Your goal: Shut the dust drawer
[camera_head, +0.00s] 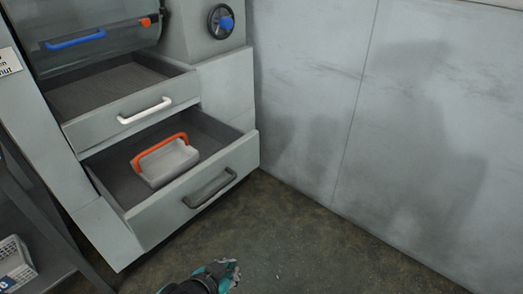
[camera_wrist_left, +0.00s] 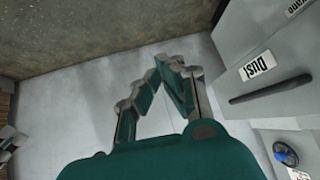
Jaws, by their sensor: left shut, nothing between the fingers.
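The lower drawer (camera_head: 215,187) of the grey machine stands pulled out in the head view, with a dark bar handle (camera_head: 210,188). In the left wrist view, a grey front labelled "Dust" (camera_wrist_left: 259,65) has a dark bar handle (camera_wrist_left: 270,89) on the right; it appears to be this same drawer. My left gripper (camera_head: 235,272) is at the bottom of the head view, in front of and apart from the drawer. In the left wrist view my left gripper (camera_wrist_left: 166,62) has its fingertips together, with nothing between them. My right gripper is not clearly seen.
An upper drawer (camera_head: 130,112) with a white handle is also open. A grey box (camera_head: 172,165) with an orange handle sits inside the lower drawer. A wall (camera_head: 370,130) stands to the right; bare floor (camera_head: 310,240) lies in front. A shelf with a basket (camera_head: 14,262) is at left.

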